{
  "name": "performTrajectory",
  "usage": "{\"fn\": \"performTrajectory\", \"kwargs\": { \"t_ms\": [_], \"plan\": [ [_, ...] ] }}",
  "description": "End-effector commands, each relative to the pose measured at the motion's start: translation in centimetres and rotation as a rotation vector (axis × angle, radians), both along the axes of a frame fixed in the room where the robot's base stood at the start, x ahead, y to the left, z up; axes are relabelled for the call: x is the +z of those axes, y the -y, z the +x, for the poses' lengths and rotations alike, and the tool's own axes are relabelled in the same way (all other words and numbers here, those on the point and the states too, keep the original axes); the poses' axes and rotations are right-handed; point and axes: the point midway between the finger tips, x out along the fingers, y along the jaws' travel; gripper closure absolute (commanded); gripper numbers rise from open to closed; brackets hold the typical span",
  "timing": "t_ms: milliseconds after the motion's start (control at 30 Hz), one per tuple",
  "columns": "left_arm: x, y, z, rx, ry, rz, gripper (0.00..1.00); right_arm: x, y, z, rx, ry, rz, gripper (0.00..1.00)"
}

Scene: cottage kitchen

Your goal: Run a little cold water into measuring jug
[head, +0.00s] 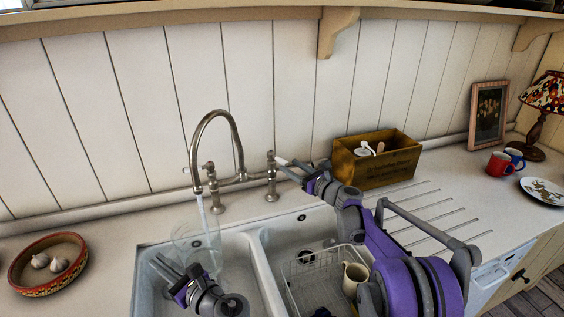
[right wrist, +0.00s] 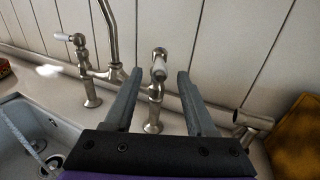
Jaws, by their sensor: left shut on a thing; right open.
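The clear measuring jug (head: 208,240) is in the left sink basin, under the spout of the mixer tap (head: 226,120). A thin stream of water (head: 201,208) falls from the spout towards the jug's mouth. My left gripper (head: 180,275) is shut on the jug; the see-through walls make the exact grip and water level hard to tell. My right gripper (head: 284,168) is at the right-hand tap handle (head: 271,178). In the right wrist view, its open fingers (right wrist: 160,78) stand either side of that handle, which has a white lever end (right wrist: 159,66).
A wire rack (head: 303,272) and a cream jug (head: 354,275) are in the right basin. A wooden box (head: 378,165) stands behind the drainer grooves. A bowl with garlic (head: 35,285) sits left of the sink. The left-hand tap handle (right wrist: 80,62) is close by.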

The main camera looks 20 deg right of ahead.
Motion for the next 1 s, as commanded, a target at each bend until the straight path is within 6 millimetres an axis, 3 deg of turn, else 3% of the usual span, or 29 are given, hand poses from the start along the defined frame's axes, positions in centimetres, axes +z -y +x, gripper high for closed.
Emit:
{"fn": "performTrajectory", "kwargs": {
  "t_ms": [233,667,767,1000],
  "plan": [
    [0.0,0.0,0.0,0.000,0.001,0.000,1.00,0.0,1.3,-3.2,-0.001,0.000,-0.001,0.44],
    [0.1,0.1,0.2,0.000,0.001,0.000,1.00,0.0,1.4,-3.6,0.000,0.000,0.000,0.44],
    [0.1,0.4,1.7,0.002,0.001,0.000,1.00,0.0,1.4,-3.6,0.000,0.000,0.000,0.44],
    [0.0,1.7,7.4,0.002,0.001,0.001,1.00,0.0,1.4,-3.6,0.000,0.000,0.000,0.44]
  ]
}}
